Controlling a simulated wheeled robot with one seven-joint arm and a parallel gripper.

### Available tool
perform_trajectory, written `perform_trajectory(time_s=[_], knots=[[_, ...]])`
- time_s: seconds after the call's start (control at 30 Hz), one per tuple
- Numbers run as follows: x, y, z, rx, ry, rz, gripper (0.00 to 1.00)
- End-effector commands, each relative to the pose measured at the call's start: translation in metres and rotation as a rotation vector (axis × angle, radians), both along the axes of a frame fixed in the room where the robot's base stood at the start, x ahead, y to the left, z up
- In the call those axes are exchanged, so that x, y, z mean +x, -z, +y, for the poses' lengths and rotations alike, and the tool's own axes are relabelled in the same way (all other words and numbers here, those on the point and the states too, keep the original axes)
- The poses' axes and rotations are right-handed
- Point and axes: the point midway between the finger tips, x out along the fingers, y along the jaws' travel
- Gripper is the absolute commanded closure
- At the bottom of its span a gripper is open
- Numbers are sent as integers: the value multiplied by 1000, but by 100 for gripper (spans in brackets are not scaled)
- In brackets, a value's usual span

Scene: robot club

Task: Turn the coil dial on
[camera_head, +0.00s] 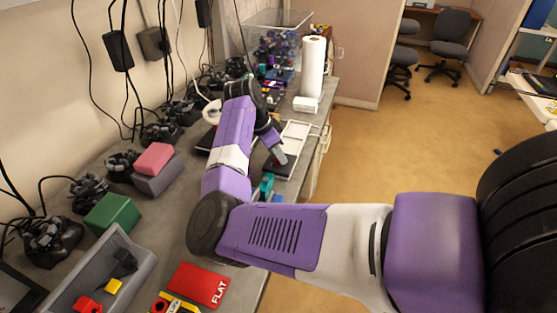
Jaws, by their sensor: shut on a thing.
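My gripper (275,153) is at the end of my purple and white arm, low over the bench, pointing down at a small dark unit (284,170) near the bench's front edge. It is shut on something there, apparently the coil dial. The dial is too small and too covered by the gripper to make out, and so is its setting. My arm hides much of the unit and the bench around it.
A white frame (297,133) and a paper towel roll (313,68) stand beyond my gripper. A clear bin (292,19) is at the back. Pink (155,158) and green (112,214) blocks, a grey tray (142,262) and a red FLAT case (199,284) lie nearer. Floor at right is open.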

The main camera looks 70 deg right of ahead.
Motion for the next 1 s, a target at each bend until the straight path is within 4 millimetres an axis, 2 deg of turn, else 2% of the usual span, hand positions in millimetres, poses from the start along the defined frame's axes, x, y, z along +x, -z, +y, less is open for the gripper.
perform_trajectory(time_s=[0.03, 0.6, 1.0], knots=[[0, 5, -1, 2, 46, 0, 100], [2, 3, -3, 1, 561, -1, 100], [2, 1, -4, 1, 762, -1, 100]])
